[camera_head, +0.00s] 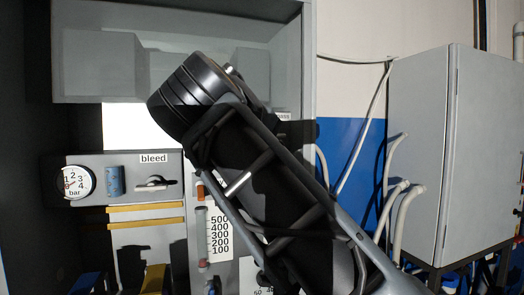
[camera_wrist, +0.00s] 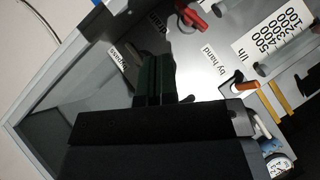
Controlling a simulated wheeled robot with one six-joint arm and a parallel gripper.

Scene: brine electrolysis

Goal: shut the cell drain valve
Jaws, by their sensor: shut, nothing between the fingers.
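A red handle (camera_wrist: 190,16) is at the top, beyond the fingertips and to the right. An orange-brown handle (camera_wrist: 231,82) is right of the fingers, near the "by hand" label (camera_wrist: 214,69). In the head view my arm covers the panel's middle, and the dark gripper (camera_head: 298,132) shows only partly.
At left in the head view are a gauge (camera_head: 77,182), a blue cylinder (camera_head: 115,180) and a lever (camera_head: 154,182) under the "bleed" label. A flow scale (camera_head: 219,240) stands below. A grey cabinet (camera_head: 416,140) with pale hoses is at right.

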